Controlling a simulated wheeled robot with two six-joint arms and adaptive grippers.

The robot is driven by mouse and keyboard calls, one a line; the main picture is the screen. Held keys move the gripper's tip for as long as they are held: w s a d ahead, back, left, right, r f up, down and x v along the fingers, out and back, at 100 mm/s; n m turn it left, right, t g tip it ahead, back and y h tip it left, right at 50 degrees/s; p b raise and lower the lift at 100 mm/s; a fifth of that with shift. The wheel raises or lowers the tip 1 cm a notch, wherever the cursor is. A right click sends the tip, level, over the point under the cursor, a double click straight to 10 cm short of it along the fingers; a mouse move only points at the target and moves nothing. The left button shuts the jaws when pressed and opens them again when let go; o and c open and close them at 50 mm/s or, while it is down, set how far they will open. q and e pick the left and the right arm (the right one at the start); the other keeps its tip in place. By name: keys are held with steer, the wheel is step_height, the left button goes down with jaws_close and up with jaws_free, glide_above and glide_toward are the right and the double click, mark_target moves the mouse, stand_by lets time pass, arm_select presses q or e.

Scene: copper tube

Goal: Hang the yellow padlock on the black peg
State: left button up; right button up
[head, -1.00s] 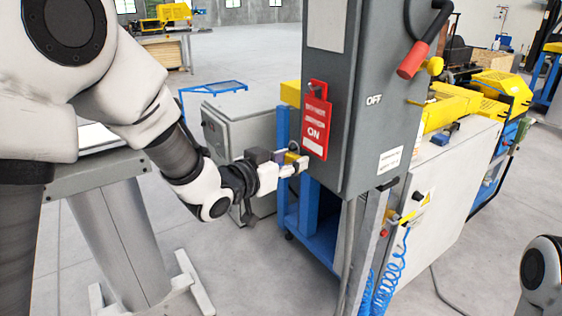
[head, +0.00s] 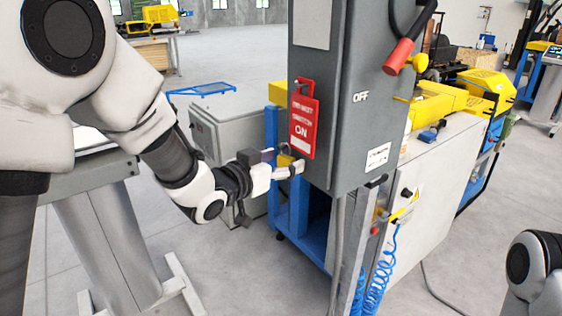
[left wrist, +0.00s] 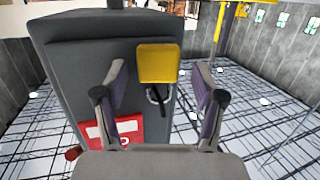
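The yellow padlock (left wrist: 157,63) shows in the left wrist view in front of the grey cabinet's face. Its dark shackle (left wrist: 155,94) points down in that picture, towards the red tag. The padlock also shows small in the head view (head: 285,159), just below and left of the red tag. My left gripper (left wrist: 160,76) is open, one finger on each side of the padlock, with visible gaps. The black peg cannot be told apart from the dark shackle, so I cannot tell whether the shackle is around it. My right gripper is out of view.
A blue frame (head: 291,205) stands below. A grey box (head: 232,118) lies behind my left gripper. Blue coiled hose (head: 373,290) hangs at the front.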

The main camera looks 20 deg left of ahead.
arm_select(q)
steer(key=shift+s, duration=0.1)
steer(key=v, duration=1.2)
steer(key=s+f+n+g+y+b, duration=0.1)
steer(key=s+f+g, duration=0.25)
steer(key=f, duration=1.35)
steer(key=s+f+n+g+y+b, duration=0.1)
steer(key=s+f+g+b, duration=0.2)
steer(key=f, duration=1.3)
steer(key=s+a+f+n+g+y, duration=0.2)
steer(key=s+f+g, duration=0.6)
steer(key=s+f, duration=1.1)
steer(key=shift+a+n+y, duration=0.4)
steer(key=shift+a+y, duration=0.6)
steer(key=shift+a, duration=0.2)
steer(key=shift+w+g, duration=0.1)
steer(key=shift+g, duration=0.15)
